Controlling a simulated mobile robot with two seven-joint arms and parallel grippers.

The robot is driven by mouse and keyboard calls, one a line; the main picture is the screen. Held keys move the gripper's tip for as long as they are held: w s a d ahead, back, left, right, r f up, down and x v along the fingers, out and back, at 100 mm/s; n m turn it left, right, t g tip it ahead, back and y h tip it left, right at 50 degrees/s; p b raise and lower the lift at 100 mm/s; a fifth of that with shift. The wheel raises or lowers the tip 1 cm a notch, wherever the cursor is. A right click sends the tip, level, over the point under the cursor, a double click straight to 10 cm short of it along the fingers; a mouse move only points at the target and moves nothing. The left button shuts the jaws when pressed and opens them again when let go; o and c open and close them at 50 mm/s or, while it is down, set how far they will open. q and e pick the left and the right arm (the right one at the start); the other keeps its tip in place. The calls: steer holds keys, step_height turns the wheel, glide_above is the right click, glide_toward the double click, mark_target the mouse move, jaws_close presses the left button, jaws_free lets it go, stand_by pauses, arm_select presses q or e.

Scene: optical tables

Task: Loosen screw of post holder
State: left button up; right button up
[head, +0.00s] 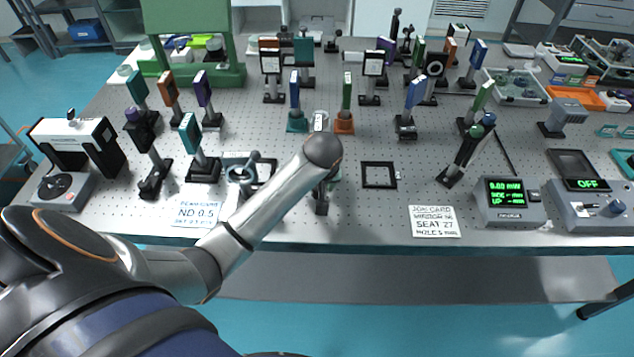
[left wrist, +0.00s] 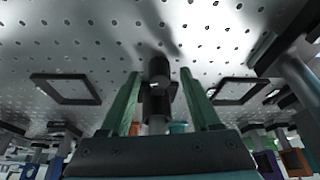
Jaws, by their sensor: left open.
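My left arm reaches over the near middle of the table in the head view, and its wrist hides most of the work spot. In the left wrist view my left gripper (left wrist: 161,103) is open, with one green finger on each side of a dark post holder (left wrist: 157,103). A dark round part (left wrist: 158,70), perhaps the screw, shows at the holder, between the fingertips. Both fingers look apart from the holder, with a gap on each side. I cannot tell which post holder in the head view this is. My right gripper is in neither view.
The perforated optical table (head: 283,218) carries several posts with coloured optics. A black square frame (head: 379,186) lies right of my wrist. A card (head: 436,222) lies at the front edge, and a meter with green digits (head: 508,203) stands at right.

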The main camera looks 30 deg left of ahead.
arm_select(q)
jaws_close()
stand_by(0.5)
